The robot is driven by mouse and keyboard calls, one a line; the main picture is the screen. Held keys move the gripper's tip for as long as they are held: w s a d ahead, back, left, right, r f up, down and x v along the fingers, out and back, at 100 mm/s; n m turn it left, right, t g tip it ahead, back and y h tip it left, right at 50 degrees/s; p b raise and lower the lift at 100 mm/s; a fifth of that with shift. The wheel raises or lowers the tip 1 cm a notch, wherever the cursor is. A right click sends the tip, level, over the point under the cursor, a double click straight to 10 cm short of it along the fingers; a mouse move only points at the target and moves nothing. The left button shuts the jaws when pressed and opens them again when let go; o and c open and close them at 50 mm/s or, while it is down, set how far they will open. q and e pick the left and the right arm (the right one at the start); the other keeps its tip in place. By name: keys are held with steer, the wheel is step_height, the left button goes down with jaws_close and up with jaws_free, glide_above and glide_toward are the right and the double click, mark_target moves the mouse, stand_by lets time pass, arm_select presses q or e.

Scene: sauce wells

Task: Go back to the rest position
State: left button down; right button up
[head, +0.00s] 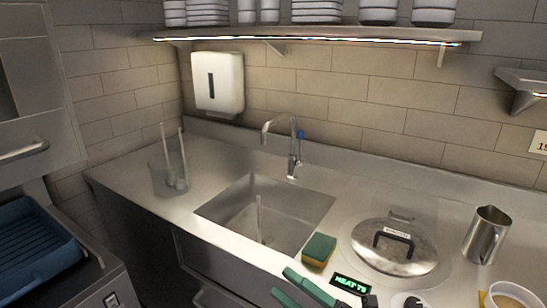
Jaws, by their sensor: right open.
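My right gripper (281,282) shows at the bottom of the head view, right of centre. Its two green fingers are apart and nothing shows between them. They point left, over the front edge of the counter, below the green and yellow sponge (319,250). The rest of this gripper is mostly cut off by the bottom edge. My left gripper is not in view.
A steel sink (225,207) with a tap (292,150) lies behind the gripper. A lidded well (377,260), a "MEAT 75" display (351,284), a steel jug (487,235) and a container (510,296) are to the right. A glass jar (160,178) stands left.

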steer(key=s+d+f+m+t+h+p, duration=0.1)
steer(key=s+d+f+m+t+h, duration=0.1)
steer(key=d+f+m+h, duration=0.5)
steer(key=s+d+f+m+t+h+p, duration=0.1)
steer(key=s+d+f+m+h, duration=0.15)
steer(key=f+m+h, duration=0.65)
steer(key=s+d+f+m+g, duration=0.4)
steer(key=s+f+m+g, duration=0.1)
steer(key=s+f+m, duration=0.6)
step_height(320, 180, down, 2)
steer(key=shift+s+d+m, duration=0.15)
steer(key=shift+s+m, duration=0.15)
steer(key=shift+s, duration=0.4)
